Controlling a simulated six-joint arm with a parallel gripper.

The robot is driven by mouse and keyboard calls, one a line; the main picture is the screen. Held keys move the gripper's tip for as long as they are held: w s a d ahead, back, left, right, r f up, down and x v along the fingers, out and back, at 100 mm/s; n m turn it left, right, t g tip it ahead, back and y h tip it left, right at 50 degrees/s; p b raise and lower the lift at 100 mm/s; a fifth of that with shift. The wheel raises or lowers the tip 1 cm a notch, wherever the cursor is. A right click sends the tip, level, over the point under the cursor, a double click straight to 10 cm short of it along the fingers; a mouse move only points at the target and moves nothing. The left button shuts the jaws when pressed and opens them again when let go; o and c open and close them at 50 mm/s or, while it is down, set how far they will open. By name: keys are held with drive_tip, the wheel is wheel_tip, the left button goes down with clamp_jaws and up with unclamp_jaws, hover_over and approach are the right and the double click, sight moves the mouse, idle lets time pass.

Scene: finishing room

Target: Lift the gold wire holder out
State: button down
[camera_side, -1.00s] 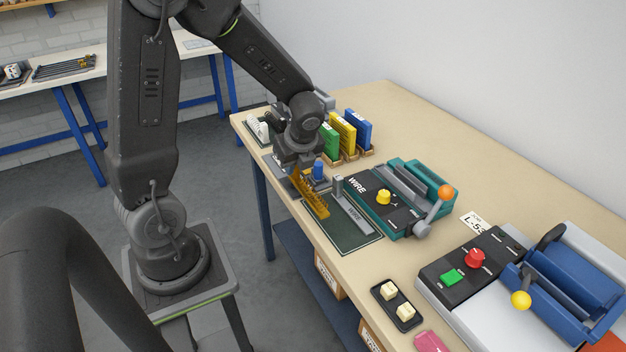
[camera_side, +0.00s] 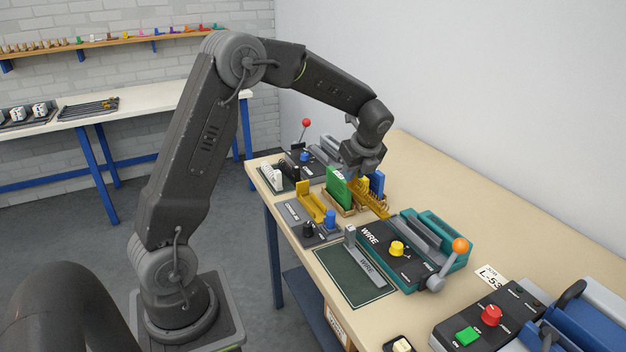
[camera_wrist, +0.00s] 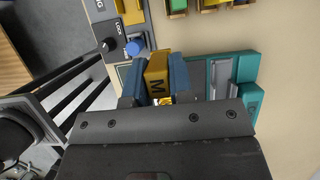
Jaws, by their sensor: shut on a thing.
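My gripper (camera_side: 365,178) is shut on the gold wire holder (camera_side: 374,205), a toothed comb-like piece that slants down to the right. The grey lock station (camera_side: 294,228) has a yellow cradle (camera_side: 311,204), a black knob and a blue knob. I cannot tell how far the holder is above the table.
A green holder (camera_side: 338,188) and a blue holder (camera_side: 377,184) stand in wooden racks close to the held piece. The teal WIRE machine (camera_side: 428,245) with an orange-knobbed lever is to the right. A dark green mat (camera_side: 340,290) lies in front. The table's back right is clear.

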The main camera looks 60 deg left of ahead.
drive_tip(key=w+d+f, duration=0.1)
drive_tip(key=w+d, duration=0.6)
drive_tip(key=w, duration=0.3)
drive_tip(key=shift+w+f, duration=0.15)
drive_tip(key=shift+w, duration=0.1)
